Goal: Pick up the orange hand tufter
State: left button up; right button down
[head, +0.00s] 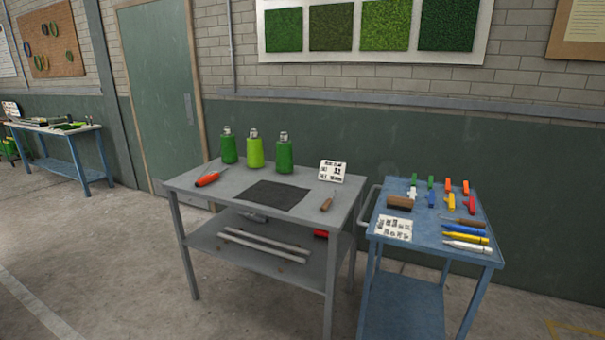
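An orange-red handled tool (208,179) with a thin metal tip lies on the left part of the grey table top; it looks like the orange hand tufter. Its tip points to the upper right. A smaller tool with a brown handle (327,204) lies near the right front of the same table. Neither of my grippers shows in the head view.
The grey table (222,200) also bears green bottles (284,154), a dark mat (272,195) and a white card (332,171). A blue cart (418,237) with several small coloured tools stands close at its right. Open floor (110,250) lies left.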

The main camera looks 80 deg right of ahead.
aim_at(207, 179)
jog(key=z, duration=1.95)
jog(key=u, duration=3.15)
jog(key=z, duration=3.15)
